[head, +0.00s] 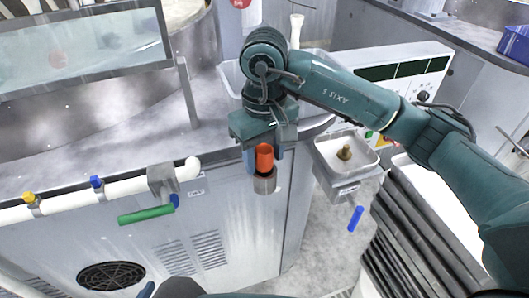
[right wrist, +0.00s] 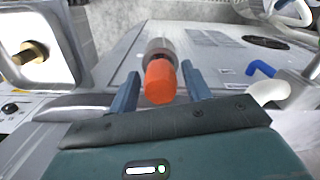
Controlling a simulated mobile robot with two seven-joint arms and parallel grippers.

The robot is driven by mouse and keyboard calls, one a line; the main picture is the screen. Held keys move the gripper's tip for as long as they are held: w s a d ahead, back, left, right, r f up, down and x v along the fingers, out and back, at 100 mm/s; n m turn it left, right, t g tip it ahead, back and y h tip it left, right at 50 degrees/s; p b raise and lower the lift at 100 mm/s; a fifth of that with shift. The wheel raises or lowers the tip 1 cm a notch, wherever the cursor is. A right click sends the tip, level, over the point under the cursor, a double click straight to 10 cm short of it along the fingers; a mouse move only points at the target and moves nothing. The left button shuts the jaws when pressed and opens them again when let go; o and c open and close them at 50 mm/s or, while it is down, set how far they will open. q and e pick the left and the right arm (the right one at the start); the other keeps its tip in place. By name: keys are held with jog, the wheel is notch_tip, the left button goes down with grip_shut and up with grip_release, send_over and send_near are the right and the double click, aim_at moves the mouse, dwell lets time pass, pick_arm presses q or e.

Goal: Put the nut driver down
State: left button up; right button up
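The nut driver (head: 264,157) shows an orange-red handle, upright, with its lower part inside a grey metal cup (head: 265,184) at the cabinet front. My right gripper (head: 265,155) points down over it, with one blue finger on each side of the handle. In the right wrist view, the handle (right wrist: 160,82) stands between the fingers with a narrow gap on both sides, so the right gripper (right wrist: 160,88) looks open. The nut driver's shaft and tip are hidden. At the bottom edge of the head view, a dark part and a blue piece may belong to my left gripper.
A white pipe (head: 125,186) with a green-handled valve (head: 146,215) runs along the cabinet front at left. A tray with a brass piece (head: 344,153) stands to the right of the gripper. A blue cylinder (head: 355,218) lies lower right. My right arm spans the right side.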

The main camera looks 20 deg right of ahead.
jog(key=shift+o, duration=0.3)
jog(key=shift+r+p, duration=0.4)
notch_tip(320, 180, up, 12)
jog(key=shift+f, duration=0.2)
jog(key=shift+a, duration=0.15)
dwell(2.2)
